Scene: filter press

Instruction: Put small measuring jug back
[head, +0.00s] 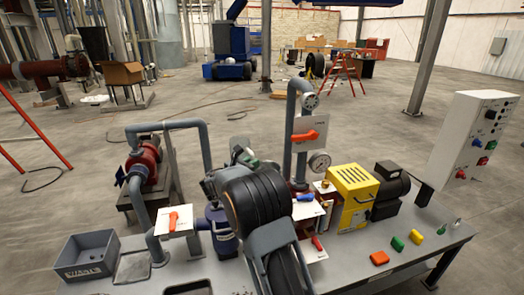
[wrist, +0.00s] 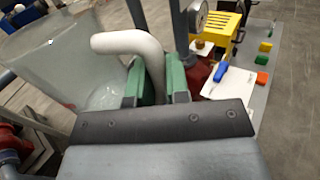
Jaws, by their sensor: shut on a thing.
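The small measuring jug (wrist: 50,62) is clear, with a pale, thick curved handle (wrist: 128,42), and fills the upper left of the wrist view. My gripper (wrist: 155,82) has green finger pads shut on the handle, one on each side of it. The jug appears tilted in that view; its contents, if any, I cannot tell.
A grey WASTE bin (head: 86,256) stands at the bench's left end. Pipework with an orange-handled valve (head: 305,136), a gauge (head: 319,162) and a yellow machine (head: 353,190) stand close right of my gripper. Coloured blocks (head: 397,243) lie on the right, where the bench (head: 425,225) is clearer.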

